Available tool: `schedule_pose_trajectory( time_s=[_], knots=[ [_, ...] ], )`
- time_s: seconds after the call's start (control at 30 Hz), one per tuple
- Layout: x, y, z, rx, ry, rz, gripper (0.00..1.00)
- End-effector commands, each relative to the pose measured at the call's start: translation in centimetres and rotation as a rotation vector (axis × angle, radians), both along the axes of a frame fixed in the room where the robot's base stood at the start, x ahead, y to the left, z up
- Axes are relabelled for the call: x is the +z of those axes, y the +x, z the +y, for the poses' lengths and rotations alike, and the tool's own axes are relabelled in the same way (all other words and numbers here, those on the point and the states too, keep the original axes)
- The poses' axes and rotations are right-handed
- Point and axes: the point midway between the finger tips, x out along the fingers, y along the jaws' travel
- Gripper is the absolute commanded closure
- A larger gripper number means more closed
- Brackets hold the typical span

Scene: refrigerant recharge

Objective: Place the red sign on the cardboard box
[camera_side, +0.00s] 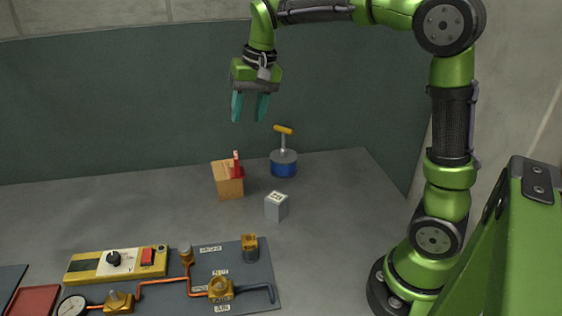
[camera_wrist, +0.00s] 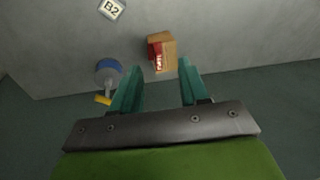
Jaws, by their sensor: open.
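The cardboard box (camera_side: 230,185) is a small brown cube standing on the grey table. The red sign (camera_side: 237,164) stands upright on top of the box, near its right side. In the wrist view the box (camera_wrist: 168,50) lies ahead of the fingertips, with the red sign (camera_wrist: 155,55) and its white lettering on the box's left part. My gripper (camera_side: 249,118) is open and empty, fingers pointing down. It hovers well above the box and sign, touching neither. In the wrist view its two teal fingers (camera_wrist: 160,66) are spread apart.
A blue canister (camera_side: 284,164) with a yellow handle stands right of the box. A grey labelled block (camera_side: 276,207) sits in front of it. A yellow control unit (camera_side: 117,262), a dark pipe panel (camera_side: 240,283) and a red tray (camera_side: 34,300) occupy the front left.

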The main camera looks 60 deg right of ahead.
Motion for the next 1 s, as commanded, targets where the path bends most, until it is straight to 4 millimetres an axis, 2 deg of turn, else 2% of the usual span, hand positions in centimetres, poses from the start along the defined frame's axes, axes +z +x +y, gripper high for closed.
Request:
schedule_pose_trajectory(
  time_s=[0.03, 0.17, 0.3, 0.43, 0.6, 1.0],
  knots=[
    [0.9, -2.3, 0.9, 0.032, 0.009, -0.049, 0.56],
    [1.4, -7.4, 2.9, 0.105, 0.016, -0.169, 0.56],
    [0.4, -12.6, 4.7, 0.17, 0.011, -0.288, 0.56],
    [-1.2, -15.9, 5.6, 0.208, 0.0, -0.373, 0.56],
    [-2.7, -18.0, 6.1, 0.232, -0.013, -0.428, 0.56],
    [-3.0, -18.2, 6.1, 0.234, -0.015, -0.436, 0.56]
  ],
)
